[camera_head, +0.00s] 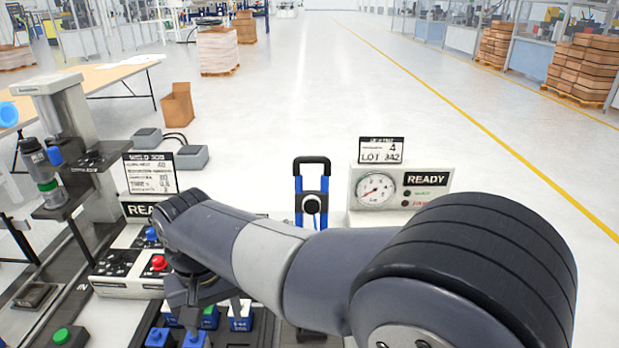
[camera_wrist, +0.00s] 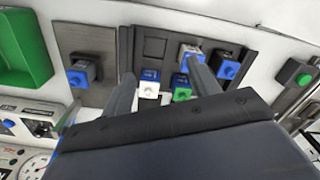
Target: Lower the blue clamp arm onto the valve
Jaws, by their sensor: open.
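The blue clamp arm (camera_head: 312,186) stands upright beyond my arm in the head view, with a dark handle bar on top and a round black-and-white pad. In the wrist view a blue-capped valve (camera_wrist: 80,72) sits alone in a dark square plate (camera_wrist: 103,45); I take this as the valve by the clamp, but cannot be sure. My gripper (camera_head: 212,314) is open, pointing down over the parts tray, well left of the clamp arm. In the wrist view its fingers (camera_wrist: 160,85) are spread, with a white-topped part (camera_wrist: 149,90) visible between them.
The parts tray (camera_wrist: 190,45) holds several blue, green and white parts. A gauge box (camera_head: 376,190) marked READY stands right of the clamp. A control box (camera_head: 130,262) with blue and red buttons and a press (camera_head: 75,130) stand left. A green bin (camera_wrist: 22,48) shows in the wrist view.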

